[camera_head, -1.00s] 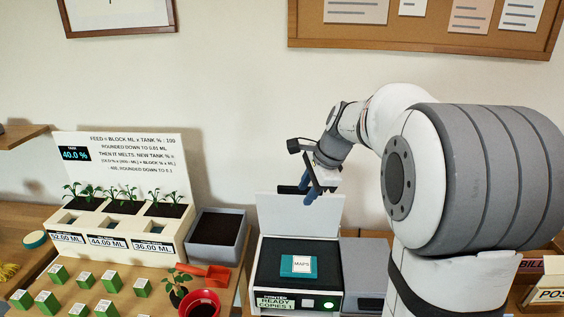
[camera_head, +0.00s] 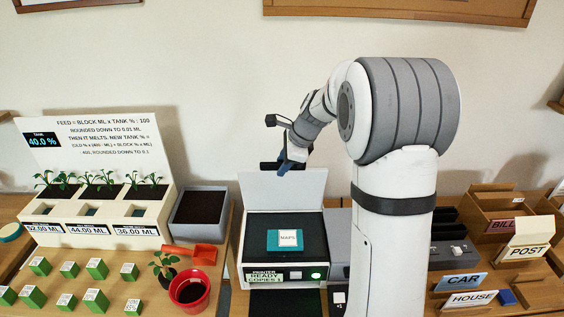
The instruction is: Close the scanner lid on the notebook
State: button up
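The scanner (camera_head: 262,252) stands on the table with its pale lid (camera_head: 300,190) raised upright at the back. A teal notebook (camera_head: 273,240) with a white label reading MAPS lies flat on the dark scanner bed. The front panel reads PRINTER READY COPIES 1 and has a lit green button (camera_head: 315,273). My gripper (camera_head: 284,164) is just above and in front of the lid's top edge, pointing down. Its dark fingers overlap the top edge in the picture. I cannot tell whether they touch the lid or how far apart they are.
A planter stand (camera_head: 95,233) with seedlings and a grey bin (camera_head: 200,215) are to the left. Several green blocks (camera_head: 95,268), a red pot (camera_head: 189,289) and an orange scoop (camera_head: 204,254) lie in front of them. Sorting boxes (camera_head: 497,207) and signs are at the right.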

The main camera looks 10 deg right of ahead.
grip_shut()
dwell(0.6)
